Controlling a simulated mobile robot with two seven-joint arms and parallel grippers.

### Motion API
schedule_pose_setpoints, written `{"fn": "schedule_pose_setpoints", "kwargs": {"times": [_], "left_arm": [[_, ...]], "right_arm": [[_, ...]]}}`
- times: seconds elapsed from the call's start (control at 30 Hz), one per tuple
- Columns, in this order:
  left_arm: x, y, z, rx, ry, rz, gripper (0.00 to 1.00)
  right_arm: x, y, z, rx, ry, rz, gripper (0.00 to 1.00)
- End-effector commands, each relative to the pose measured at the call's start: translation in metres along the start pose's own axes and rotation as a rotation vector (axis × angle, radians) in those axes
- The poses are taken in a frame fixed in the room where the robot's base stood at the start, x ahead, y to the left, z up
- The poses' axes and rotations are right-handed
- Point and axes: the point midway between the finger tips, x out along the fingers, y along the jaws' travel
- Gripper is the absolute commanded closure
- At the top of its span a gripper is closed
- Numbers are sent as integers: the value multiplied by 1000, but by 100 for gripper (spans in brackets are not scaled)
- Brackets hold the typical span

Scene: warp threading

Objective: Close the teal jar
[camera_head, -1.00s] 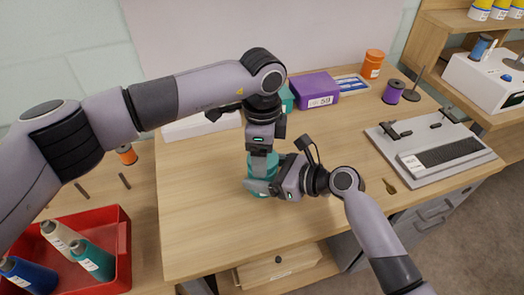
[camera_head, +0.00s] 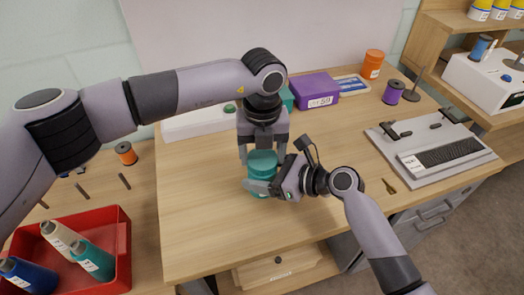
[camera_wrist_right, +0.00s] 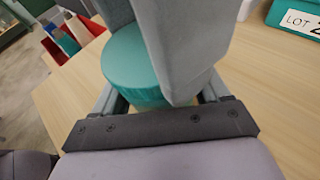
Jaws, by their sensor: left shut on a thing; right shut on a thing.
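The teal jar (camera_head: 257,193) stands on the wooden table, and its round teal lid (camera_head: 262,159) is on top. In the right wrist view the lid (camera_wrist_right: 128,62) shows over the jar's body (camera_wrist_right: 146,100). My left gripper (camera_head: 263,154) points down from above, its fingers on either side of the lid, shut on it. My right gripper (camera_head: 264,187) comes from the right, low down, and is shut on the jar's body. The left gripper's finger hides part of the lid in the wrist view. I cannot tell how tightly the lid sits.
A purple box (camera_head: 314,91), an orange jar (camera_head: 373,63) and a purple spool (camera_head: 393,92) stand at the back. A grey device (camera_head: 435,147) lies at the right, a small brush (camera_head: 389,187) near it. A red bin (camera_head: 118,262) with spools is at left. The front table is clear.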

Motion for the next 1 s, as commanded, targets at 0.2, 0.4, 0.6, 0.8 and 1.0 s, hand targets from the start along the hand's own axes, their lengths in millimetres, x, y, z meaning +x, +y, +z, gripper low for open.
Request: {"fn": "schedule_pose_setpoints", "kwargs": {"times": [0.2, 0.4, 0.6, 0.8, 1.0], "left_arm": [[1, 1, -4, 21, 12, 7, 66], [1, 1, -4, 20, 13, 7, 4], [1, -1, -4, 23, 12, 2, 4], [0, -3, -5, 25, 11, -2, 4], [0, -4, -5, 27, 10, -5, 4]], "right_arm": [[-3, -7, -1, 3, 2, -18, 100], [-3, -7, -1, 3, 2, -18, 100], [-2, -5, 0, 2, 0, -13, 100], [-1, -3, 1, 1, -2, -9, 100], [0, -2, 2, 0, -4, -6, 100]]}}
